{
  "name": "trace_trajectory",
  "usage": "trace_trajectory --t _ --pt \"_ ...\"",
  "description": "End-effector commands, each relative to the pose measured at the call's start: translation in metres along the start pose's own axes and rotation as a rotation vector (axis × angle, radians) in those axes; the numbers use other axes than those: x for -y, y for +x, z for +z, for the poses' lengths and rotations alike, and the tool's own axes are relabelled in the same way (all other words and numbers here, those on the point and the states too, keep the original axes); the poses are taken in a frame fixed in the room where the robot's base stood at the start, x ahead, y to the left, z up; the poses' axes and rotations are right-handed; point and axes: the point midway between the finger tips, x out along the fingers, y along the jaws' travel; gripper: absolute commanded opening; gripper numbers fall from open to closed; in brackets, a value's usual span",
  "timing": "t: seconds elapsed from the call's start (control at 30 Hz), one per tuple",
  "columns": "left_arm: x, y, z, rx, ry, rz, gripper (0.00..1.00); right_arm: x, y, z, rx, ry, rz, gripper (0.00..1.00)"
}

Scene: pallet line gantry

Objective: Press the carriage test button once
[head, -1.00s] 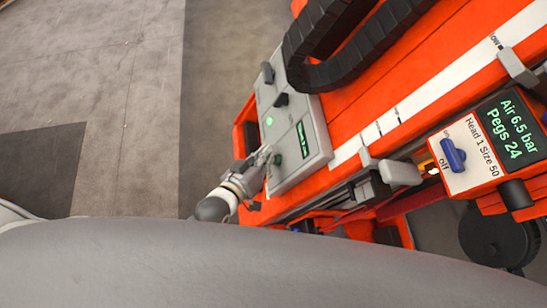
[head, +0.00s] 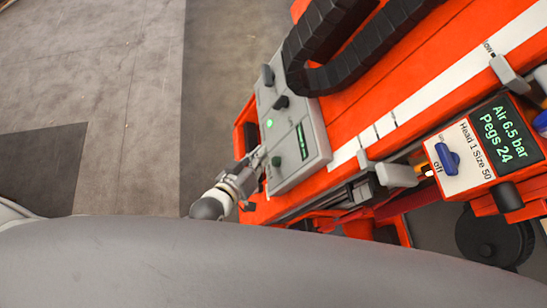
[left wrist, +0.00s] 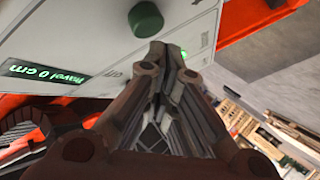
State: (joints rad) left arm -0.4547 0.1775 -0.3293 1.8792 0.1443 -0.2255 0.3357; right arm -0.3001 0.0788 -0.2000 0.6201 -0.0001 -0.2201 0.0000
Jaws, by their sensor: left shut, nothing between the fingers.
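The grey control panel (head: 311,142) sits on the orange machine. A dark green round button (head: 276,161) stands out near its lower left edge; it also shows at the top of the left wrist view (left wrist: 145,18). I cannot read a label naming it. My left gripper (head: 260,155) is shut and empty, just left of this button in the head view. In the left wrist view the closed fingertips (left wrist: 166,52) are just below the button, apart from it in the picture. A green glow beside the fingertips is partly hidden. My right gripper is out of view.
The panel has a lit green lamp (head: 270,124), a display (left wrist: 40,74) reading about 0 cm, and black knobs (head: 281,102). A black cable chain (head: 340,70) curves over its upper end. A blue switch (head: 447,158) is on the right. Floor left of the machine is clear.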

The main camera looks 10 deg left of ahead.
Motion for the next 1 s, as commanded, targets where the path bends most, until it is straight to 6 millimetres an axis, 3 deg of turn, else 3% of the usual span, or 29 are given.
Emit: trace_trajectory --t 0.27,0.7,1.0 --pt "0.001 -0.001 -0.001 0.000 0.000 -0.001 0.00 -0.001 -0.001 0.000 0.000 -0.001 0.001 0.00" --pt "0.021 -0.030 -0.022 0.002 0.002 -0.001 0.00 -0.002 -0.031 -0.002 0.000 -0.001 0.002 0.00" --pt "0.026 -0.035 -0.025 0.000 0.000 0.000 0.00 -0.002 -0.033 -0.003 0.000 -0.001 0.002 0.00"
